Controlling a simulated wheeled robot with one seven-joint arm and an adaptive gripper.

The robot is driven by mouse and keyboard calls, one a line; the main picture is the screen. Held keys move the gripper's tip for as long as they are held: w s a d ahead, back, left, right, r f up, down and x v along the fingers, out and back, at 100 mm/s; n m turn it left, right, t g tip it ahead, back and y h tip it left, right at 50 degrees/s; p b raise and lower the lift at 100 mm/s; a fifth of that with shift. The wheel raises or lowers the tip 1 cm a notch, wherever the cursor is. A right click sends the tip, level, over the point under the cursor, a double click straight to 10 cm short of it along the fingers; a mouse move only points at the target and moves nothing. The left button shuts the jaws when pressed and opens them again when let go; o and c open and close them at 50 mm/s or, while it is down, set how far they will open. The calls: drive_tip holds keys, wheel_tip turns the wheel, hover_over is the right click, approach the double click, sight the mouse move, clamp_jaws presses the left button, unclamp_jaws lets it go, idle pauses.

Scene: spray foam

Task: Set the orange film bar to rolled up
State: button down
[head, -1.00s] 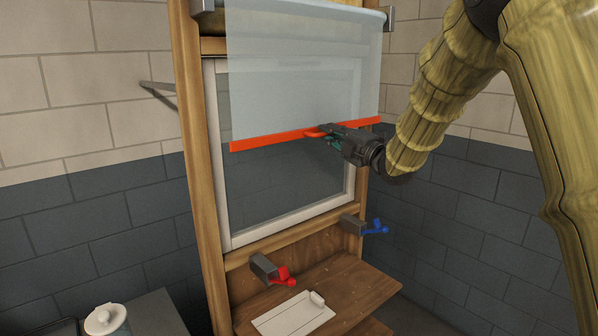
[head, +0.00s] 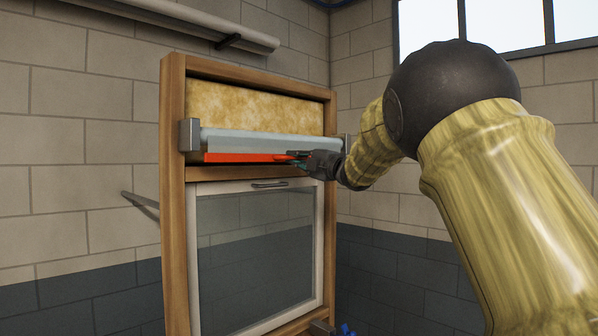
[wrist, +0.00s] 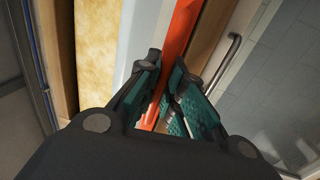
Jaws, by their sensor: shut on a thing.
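The orange film bar (head: 245,157) lies level just under the pale film roll (head: 265,143) at the upper part of the wooden frame. Almost no film shows between the bar and the roll. My gripper (head: 296,159) reaches in from the right and is shut on the bar's handle near its middle. In the wrist view the orange bar (wrist: 178,42) runs up from between the green-padded fingers of my gripper (wrist: 172,100). The fingers hide part of the handle.
A white-framed window (head: 256,250) with a metal handle (head: 269,184) sits below the roll. Yellow insulation (head: 260,107) fills the opening above. Grey brackets (head: 189,135) hold the roll's ends. A wall bracket (head: 142,203) juts out at left.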

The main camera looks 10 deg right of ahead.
drive_tip(key=shift+d+r, duration=0.1)
drive_tip(key=shift+r, duration=0.4)
drive_tip(key=c, duration=1.5)
unclamp_jaws()
drive_tip(key=shift+f, duration=0.1)
drive_tip(key=v, duration=1.2)
drive_tip(key=shift+s, duration=0.1)
